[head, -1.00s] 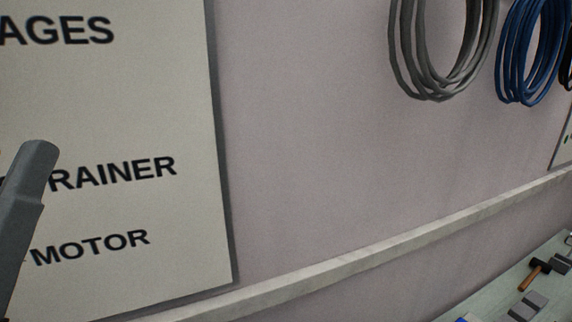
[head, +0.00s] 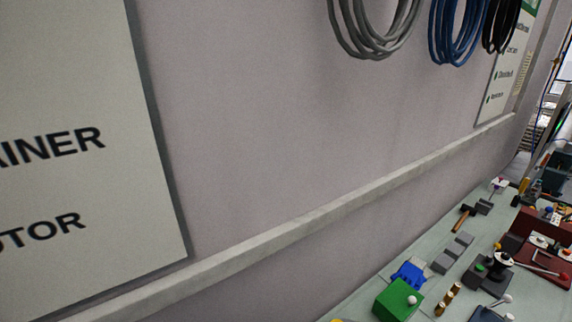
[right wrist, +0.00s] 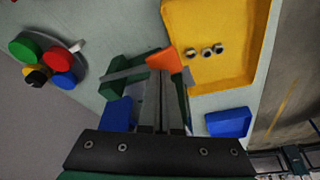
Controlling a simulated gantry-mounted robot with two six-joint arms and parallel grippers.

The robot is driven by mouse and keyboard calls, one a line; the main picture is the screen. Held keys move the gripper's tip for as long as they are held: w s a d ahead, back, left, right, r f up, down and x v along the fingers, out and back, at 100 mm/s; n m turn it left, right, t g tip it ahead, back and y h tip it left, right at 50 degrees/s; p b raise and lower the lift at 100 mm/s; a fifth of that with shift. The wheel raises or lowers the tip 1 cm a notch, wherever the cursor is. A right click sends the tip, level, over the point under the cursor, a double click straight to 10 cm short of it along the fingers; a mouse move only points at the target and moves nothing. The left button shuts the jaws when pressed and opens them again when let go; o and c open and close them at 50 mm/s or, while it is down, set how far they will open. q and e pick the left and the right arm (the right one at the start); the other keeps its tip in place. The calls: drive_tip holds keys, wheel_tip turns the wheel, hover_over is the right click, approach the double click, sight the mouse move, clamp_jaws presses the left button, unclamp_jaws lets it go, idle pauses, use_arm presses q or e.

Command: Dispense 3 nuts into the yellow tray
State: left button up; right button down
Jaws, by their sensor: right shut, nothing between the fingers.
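The yellow tray (right wrist: 231,12) is in the upper right of the right wrist view. Three small metallic nuts (right wrist: 205,53) lie close together in a row inside it, near its left side. My right gripper (right wrist: 162,88) is shut and empty, with its fingers pointing up the picture beside the tray's left edge. An orange piece (right wrist: 165,59) shows just beyond the fingertips; I cannot tell what it belongs to. My left gripper is in no current view.
A blue bin (right wrist: 228,122) is right of my right gripper, and green and blue parts are on its left. A round stand (right wrist: 78,48) with coloured knobs is at upper left. The head view shows wall, cable coils (head: 375,25) and a crowded bench (head: 352,302).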

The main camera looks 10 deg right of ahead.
wheel_tip(320, 180, up, 8)
drive_tip(key=p, duration=0.6)
drive_tip(key=shift+f, duration=0.2)
